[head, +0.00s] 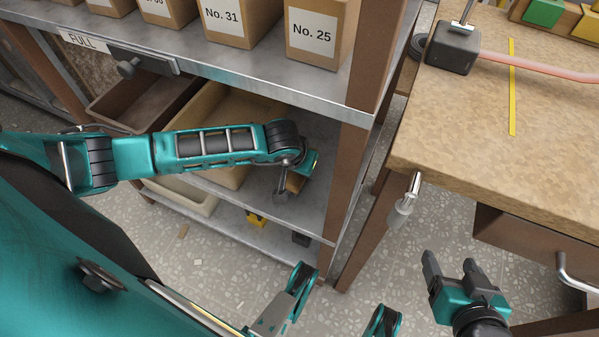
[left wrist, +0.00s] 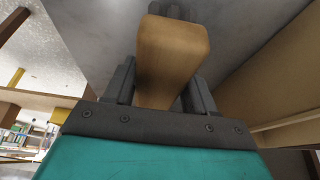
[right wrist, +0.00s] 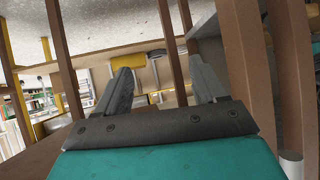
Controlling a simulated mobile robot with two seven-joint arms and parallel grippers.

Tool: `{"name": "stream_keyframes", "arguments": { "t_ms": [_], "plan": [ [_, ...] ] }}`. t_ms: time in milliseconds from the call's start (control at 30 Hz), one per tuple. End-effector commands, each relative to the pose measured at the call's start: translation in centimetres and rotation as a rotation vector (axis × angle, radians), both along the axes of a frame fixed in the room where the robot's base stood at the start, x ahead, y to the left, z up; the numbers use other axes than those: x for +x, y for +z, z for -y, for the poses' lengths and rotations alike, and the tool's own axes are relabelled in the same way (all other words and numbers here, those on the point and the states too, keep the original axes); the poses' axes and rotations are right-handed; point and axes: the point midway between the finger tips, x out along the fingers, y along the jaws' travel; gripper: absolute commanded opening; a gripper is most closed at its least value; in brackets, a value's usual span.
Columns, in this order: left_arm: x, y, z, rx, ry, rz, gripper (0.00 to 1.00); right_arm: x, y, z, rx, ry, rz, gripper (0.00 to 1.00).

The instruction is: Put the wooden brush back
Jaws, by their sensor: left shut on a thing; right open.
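My left gripper (head: 287,190) reaches into the metal shelf unit, below its top board. It is shut on the wooden brush (left wrist: 172,58), whose smooth light-brown wooden body fills the space between the fingers in the left wrist view. In the head view only a small brown part of the brush (head: 296,181) shows beside the fingers; its bristles cannot be made out. My right gripper (head: 450,270) is open and empty above the floor, in front of the workbench. Its two fingers stand apart in the right wrist view (right wrist: 162,82).
Cardboard boxes with number labels (head: 313,34) stand on the top board (head: 270,85). Beige bins (head: 228,108) and a brown bin (head: 135,103) sit below it. A brown post (head: 343,190) stands close right of my left gripper. The workbench (head: 480,130) is at right.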

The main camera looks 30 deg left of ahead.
Motion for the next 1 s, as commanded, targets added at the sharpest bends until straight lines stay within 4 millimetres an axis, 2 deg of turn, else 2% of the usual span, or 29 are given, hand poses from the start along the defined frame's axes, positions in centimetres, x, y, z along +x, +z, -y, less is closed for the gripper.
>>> {"name": "stream_keyframes", "arguments": {
  "t_ms": [33, 133, 500, 533, 767, 1000],
  "plan": [
    [-0.1, -1.3, 0.1, -0.001, 0.001, -0.003, 0.21, 0.1, -0.4, -0.1, 0.003, 0.001, 0.002, 0.70],
    [0.0, -2.3, 0.0, 0.000, -0.001, -0.001, 0.21, 0.3, -0.4, -0.3, 0.008, 0.003, 0.006, 0.70],
    [0.0, -2.6, 0.0, 0.000, -0.001, 0.001, 0.21, 0.7, 0.0, -0.4, 0.010, 0.003, 0.013, 0.70],
    [0.0, -2.6, 0.0, 0.000, -0.001, 0.000, 0.57, 0.7, 0.1, -0.4, 0.010, 0.003, 0.013, 0.70],
    [0.0, -2.6, 0.0, 0.000, -0.001, 0.000, 0.79, 0.7, 0.1, -0.3, 0.010, 0.002, 0.013, 0.70],
    [0.0, -2.5, 0.0, 0.000, -0.001, -0.001, 0.81, 0.4, -0.1, -0.2, 0.008, 0.001, 0.008, 0.70]
  ]
}}
